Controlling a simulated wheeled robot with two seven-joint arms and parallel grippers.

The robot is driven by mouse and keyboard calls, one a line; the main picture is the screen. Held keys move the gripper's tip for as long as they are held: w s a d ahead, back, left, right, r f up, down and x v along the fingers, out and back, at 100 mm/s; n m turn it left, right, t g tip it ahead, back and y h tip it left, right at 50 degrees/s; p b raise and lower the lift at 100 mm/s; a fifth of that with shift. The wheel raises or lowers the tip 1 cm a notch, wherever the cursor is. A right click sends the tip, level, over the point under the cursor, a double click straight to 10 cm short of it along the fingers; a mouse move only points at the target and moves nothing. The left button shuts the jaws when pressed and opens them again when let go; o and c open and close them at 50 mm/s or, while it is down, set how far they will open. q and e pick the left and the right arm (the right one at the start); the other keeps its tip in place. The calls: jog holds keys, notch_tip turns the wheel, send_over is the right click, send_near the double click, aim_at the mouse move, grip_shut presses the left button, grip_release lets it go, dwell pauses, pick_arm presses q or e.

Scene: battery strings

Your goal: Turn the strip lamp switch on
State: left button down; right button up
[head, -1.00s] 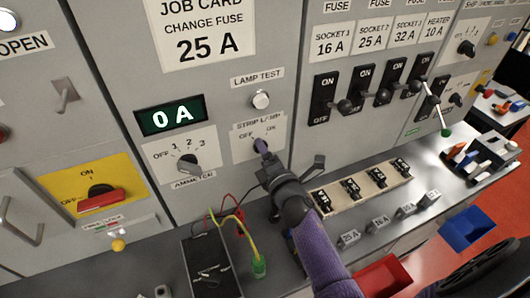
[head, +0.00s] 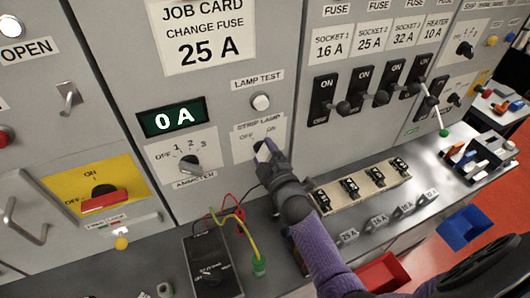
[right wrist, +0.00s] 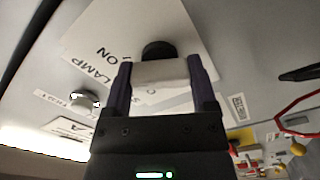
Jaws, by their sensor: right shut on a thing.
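The strip lamp switch sits on a white plate (head: 248,146) marked STRIP LAMP, OFF and ON, on the grey panel front. My right gripper (head: 264,151) is at this plate, its arm coming up from below. In the right wrist view, its two purple fingers (right wrist: 160,75) are shut on the pale handle of the strip lamp switch (right wrist: 160,72), with a round black base (right wrist: 158,49) behind. The fingers largely hide the switch in the head view, so I cannot read its setting there. My left gripper is not in view.
The lamp test button (head: 261,102) is just above, and the ammeter knob (head: 188,163) to the left. Below are a black meter (head: 211,268) with leads and a fuse rack (head: 360,187). Black breaker levers (head: 344,108) line the panel at right.

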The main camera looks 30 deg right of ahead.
jog(key=shift+m, duration=0.3)
dwell(0.4)
jog(key=o, duration=1.2)
jog(key=shift+c, duration=0.2)
jog(key=shift+s, duration=0.1)
jog(key=s, duration=0.9)
jog(key=shift+s+a+p, duration=0.25)
jog(key=shift+s+p, duration=0.15)
jog(key=shift+p, duration=0.05)
jog(key=shift+f, duration=0.1)
